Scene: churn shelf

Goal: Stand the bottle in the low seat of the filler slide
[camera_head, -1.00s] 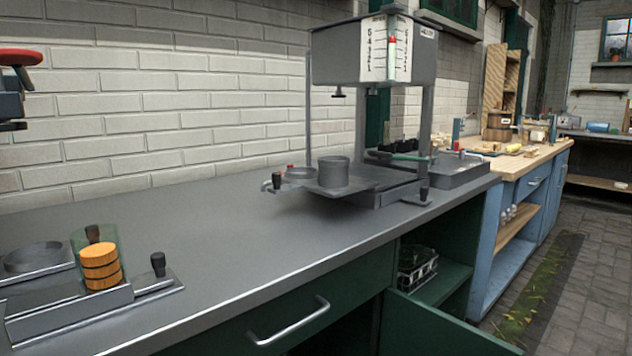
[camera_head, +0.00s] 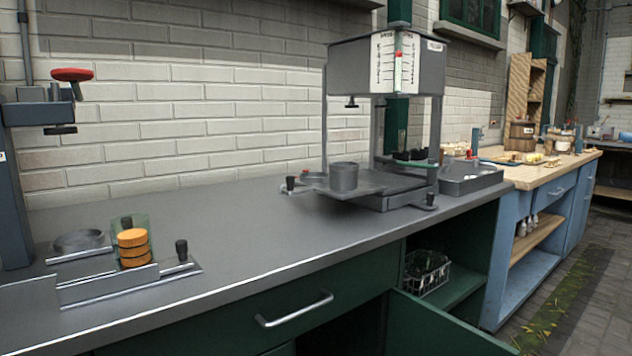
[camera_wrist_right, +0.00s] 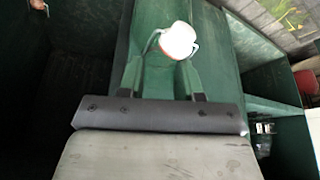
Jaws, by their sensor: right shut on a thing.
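My right gripper (camera_wrist_right: 162,72) is shut on the bottle (camera_wrist_right: 177,40) in the right wrist view. The bottle's white top with an orange-red ring and wire shows; its body is mostly hidden. In the head view the filler (camera_head: 385,65), a grey box with a scale on its front, stands on the grey counter. Below it is the filler slide (camera_head: 375,184). I see nothing standing in the low ring. Neither gripper shows in the head view.
At the left, another slide (camera_head: 110,288) carries orange discs (camera_head: 133,248) in a clear green sleeve and a low ring. A red-topped press (camera_head: 72,75) stands behind. The counter (camera_head: 240,232) between is clear. An open green cupboard door (camera_head: 440,325) juts out below.

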